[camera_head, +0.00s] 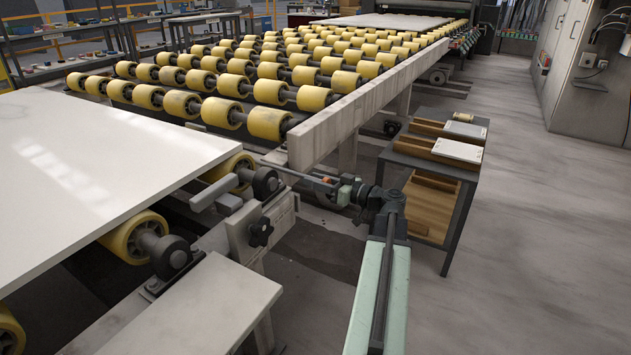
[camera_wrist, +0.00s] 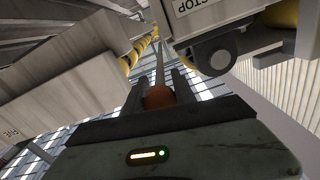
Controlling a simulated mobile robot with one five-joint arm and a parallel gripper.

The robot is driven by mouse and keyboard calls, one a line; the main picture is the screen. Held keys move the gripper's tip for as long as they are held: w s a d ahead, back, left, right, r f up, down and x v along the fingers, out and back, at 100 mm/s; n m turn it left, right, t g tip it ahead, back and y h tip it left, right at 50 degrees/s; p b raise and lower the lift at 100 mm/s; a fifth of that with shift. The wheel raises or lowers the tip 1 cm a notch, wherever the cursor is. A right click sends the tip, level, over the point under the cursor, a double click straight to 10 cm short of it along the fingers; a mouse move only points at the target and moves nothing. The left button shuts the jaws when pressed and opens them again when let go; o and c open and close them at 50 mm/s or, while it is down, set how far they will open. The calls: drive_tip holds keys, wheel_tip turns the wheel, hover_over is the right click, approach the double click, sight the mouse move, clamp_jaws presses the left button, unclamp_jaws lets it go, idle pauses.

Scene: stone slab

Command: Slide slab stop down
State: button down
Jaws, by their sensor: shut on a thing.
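The slab stop (camera_head: 240,225) is a grey bracket with a pale block at the white slab's (camera_head: 100,165) right edge, beside a yellow roller. A thin rod lever (camera_head: 285,170) runs from near it toward my gripper (camera_head: 323,182). In the wrist view, a reddish-brown ball knob (camera_wrist: 159,97) at the rod's near end sits between the dark fingers of my gripper (camera_wrist: 160,92), which is shut on it. A plate marked STOP (camera_wrist: 200,10) shows upside down at the top. The far end of the rod is hard to make out.
A roller conveyor (camera_head: 300,70) with a grey side rail (camera_head: 360,110) runs behind the lever. A small dark table (camera_head: 440,165) with wooden trays stands to the right of my arm. A black knob (camera_head: 261,232) is on the bracket. Open floor lies at right.

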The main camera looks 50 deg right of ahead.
drive_tip(key=shift+f, duration=0.9)
drive_tip(key=c, duration=1)
unclamp_jaws()
drive_tip(key=shift+f, duration=0.1)
drive_tip(key=v, duration=0.7)
drive_tip(key=shift+s+d, duration=0.1)
drive_tip(key=shift+s, duration=0.3)
